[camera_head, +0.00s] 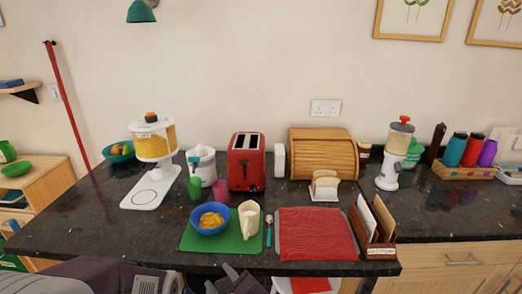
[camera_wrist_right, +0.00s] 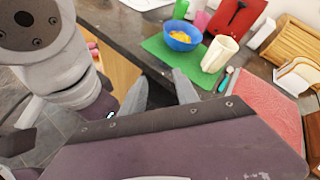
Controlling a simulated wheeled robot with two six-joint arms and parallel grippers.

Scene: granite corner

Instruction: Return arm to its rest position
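My right gripper (camera_head: 238,276) shows at the bottom middle of the head view, in front of the counter edge. In the right wrist view its two grey fingers (camera_wrist_right: 162,84) stand apart with nothing between them. The counter edge and the green mat lie beyond them. A purple-grey part of my left arm (camera_head: 82,270) shows at the bottom left of the head view. The left fingers cannot be made out there.
The dark counter (camera_head: 60,232) lies ahead. Near its front are a green mat (camera_head: 190,240) with a blue bowl (camera_head: 205,228) and cream jug (camera_head: 249,222), a red mat (camera_head: 318,236) and a wooden letter holder (camera_head: 380,252). A red toaster (camera_head: 245,170) and bread box (camera_head: 318,150) stand behind.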

